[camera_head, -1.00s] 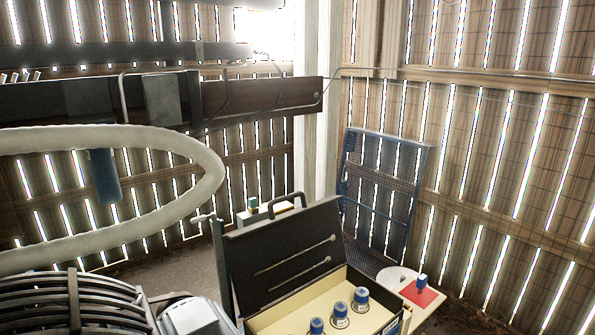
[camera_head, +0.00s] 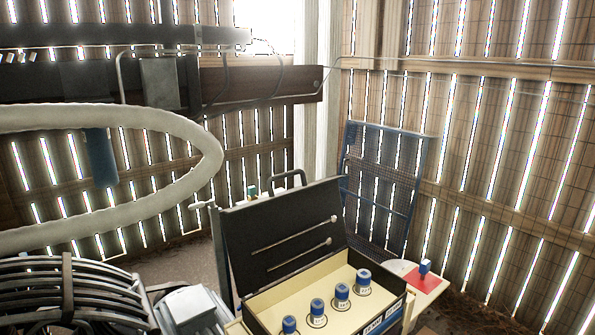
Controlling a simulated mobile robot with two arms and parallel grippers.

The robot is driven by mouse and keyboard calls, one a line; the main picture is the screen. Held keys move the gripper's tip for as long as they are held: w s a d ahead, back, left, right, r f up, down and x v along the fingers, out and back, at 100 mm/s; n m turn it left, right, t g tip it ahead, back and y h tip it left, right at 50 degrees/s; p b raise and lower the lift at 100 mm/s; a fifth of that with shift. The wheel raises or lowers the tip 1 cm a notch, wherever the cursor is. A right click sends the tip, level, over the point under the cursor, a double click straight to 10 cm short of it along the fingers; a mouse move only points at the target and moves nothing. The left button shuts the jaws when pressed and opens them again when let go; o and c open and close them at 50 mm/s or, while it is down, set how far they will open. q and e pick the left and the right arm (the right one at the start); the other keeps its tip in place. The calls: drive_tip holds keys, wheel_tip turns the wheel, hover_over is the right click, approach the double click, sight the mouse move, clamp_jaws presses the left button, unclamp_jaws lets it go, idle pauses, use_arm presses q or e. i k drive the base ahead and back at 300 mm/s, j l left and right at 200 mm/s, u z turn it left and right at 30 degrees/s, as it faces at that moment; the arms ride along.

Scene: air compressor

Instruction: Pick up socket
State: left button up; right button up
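Several sockets with blue tops and pale labelled sides stand upright in a row in an open case, one of them at the far right end (camera_head: 363,281) and another at the left end (camera_head: 289,324). The case (camera_head: 275,303) has a cream tray and a raised black lid (camera_head: 283,228) holding two thin rods. A small blue-and-white piece (camera_head: 425,267) stands on a red pad (camera_head: 421,281) to the right of the case; I cannot tell whether it is a socket. Neither of my grippers is in view.
A dark ribbed machine (camera_head: 70,300) and a grey box-shaped part (camera_head: 192,310) fill the lower left. A thick white hose (camera_head: 205,150) loops above them. A blue mesh hand truck (camera_head: 385,180) leans against the slatted wooden wall behind the case.

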sight(317, 304)
drive_tip(key=l+u, duration=0.1)
drive_tip(key=u, duration=0.4)
drive_tip(key=l+u, duration=0.2)
drive_tip(key=l, duration=0.15)
drive_tip(key=k+l+u, duration=0.15)
drive_tip(key=l, duration=0.2)
drive_tip(key=k+l+u, duration=0.2)
drive_tip(key=l, duration=0.15)
drive_tip(key=l+u, duration=0.15)
drive_tip(key=l, duration=0.2)
drive_tip(key=k+l, duration=0.15)
drive_tip(key=l, duration=0.2)
drive_tip(key=k+l, duration=0.15)
drive_tip(key=l, duration=0.2)
drive_tip(key=k+l, duration=0.2)
drive_tip(key=l, duration=0.15)
drive_tip(key=u, duration=0.05)
